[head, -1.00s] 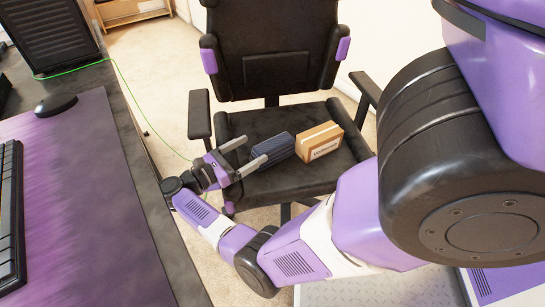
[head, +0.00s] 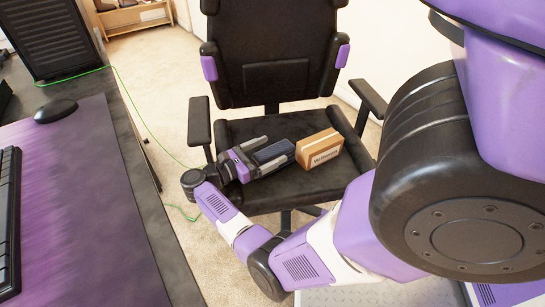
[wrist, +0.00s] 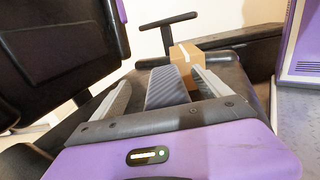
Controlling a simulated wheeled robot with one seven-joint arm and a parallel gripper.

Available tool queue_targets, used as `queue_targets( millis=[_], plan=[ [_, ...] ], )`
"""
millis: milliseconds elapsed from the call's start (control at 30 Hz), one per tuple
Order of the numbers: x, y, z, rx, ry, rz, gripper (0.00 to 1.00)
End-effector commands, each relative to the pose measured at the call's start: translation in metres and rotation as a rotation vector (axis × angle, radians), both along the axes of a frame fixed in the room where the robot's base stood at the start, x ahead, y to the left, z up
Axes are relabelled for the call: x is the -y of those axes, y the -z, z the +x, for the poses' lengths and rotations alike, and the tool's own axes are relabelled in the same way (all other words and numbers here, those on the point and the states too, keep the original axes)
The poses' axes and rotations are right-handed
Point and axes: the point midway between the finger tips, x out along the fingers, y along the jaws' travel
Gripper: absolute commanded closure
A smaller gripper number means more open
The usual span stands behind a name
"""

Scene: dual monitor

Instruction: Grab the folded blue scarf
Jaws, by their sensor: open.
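The folded blue scarf (head: 275,153) is a dark blue, ribbed bundle lying on the black seat of the office chair. In the wrist view the scarf (wrist: 166,88) shows between my two grey fingers. My gripper (head: 263,153) is open, with one finger along each long side of the scarf. In the wrist view my gripper (wrist: 160,95) has a gap visible beside the scarf on each side. The scarf's near end is close to the palm and partly hidden by it.
A cardboard box (head: 319,149) sits on the seat just right of the scarf. The chair (head: 290,190) has armrests on both sides and a tall backrest behind. A desk (head: 140,190) with a mouse (head: 56,110) and keyboard is at the left. A green cable runs beside it.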

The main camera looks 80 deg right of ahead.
Motion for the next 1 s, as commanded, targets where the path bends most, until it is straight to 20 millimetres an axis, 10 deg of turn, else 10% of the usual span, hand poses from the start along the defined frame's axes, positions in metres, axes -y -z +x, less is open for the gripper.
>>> queue_targets(
  millis=[100, 467, 1000],
  plan=[
    [0.0, 0.0, 0.001, 0.0, -0.001, 0.0, 0.15],
    [0.0, 0.0, 0.001, 0.0, -0.001, 0.0, 0.84],
    [-0.014, -0.018, -0.001, -0.001, -0.002, -0.001, 0.84]
  ],
)
